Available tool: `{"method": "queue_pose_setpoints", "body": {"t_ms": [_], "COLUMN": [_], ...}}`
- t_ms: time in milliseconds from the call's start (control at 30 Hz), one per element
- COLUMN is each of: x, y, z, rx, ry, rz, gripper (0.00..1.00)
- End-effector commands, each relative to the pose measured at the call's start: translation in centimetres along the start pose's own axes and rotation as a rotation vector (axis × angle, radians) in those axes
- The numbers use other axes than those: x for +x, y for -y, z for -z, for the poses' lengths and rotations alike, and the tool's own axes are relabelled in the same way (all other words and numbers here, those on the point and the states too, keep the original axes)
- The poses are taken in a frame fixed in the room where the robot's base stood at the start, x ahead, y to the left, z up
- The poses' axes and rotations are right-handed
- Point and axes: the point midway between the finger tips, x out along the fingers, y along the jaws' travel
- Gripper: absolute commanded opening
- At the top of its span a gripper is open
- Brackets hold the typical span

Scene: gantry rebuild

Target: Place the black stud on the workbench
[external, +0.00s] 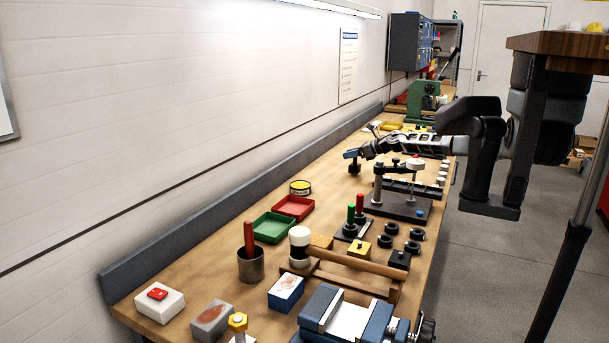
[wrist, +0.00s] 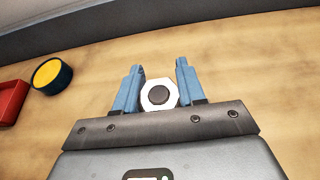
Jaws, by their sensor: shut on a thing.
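My gripper (external: 352,154) is at the far end of my outstretched arm, over the wooden workbench (external: 330,190). In the wrist view its two blue fingers (wrist: 160,72) stand on either side of a pale hexagonal piece with a dark round centre, which I take to be the top of the black stud (wrist: 158,96). In the external view the dark body of the stud (external: 354,169) hangs upright below the blue fingertips. It is close to the bench top; I cannot tell whether its lower end touches the wood.
A yellow-topped round tin (wrist: 52,75) and a red tray (wrist: 12,100) lie left of the gripper in the wrist view. A dark fixture plate with posts (external: 400,205) stands nearer the external camera. Bare wood surrounds the stud; a grey back rail (external: 250,205) runs along the wall.

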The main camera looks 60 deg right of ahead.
Motion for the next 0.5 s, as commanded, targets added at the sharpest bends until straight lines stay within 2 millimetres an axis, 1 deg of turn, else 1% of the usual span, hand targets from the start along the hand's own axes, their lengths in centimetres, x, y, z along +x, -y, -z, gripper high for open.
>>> {"method": "queue_pose_setpoints", "body": {"t_ms": [100, 500], "x": [0.37, 0.57], "y": [0.07, 0.07], "z": [0.86, 1.36], "rx": [0.002, -0.001], "ry": [0.003, 0.003], "rz": [0.002, 0.001], "gripper": [0.0, 0.0]}}
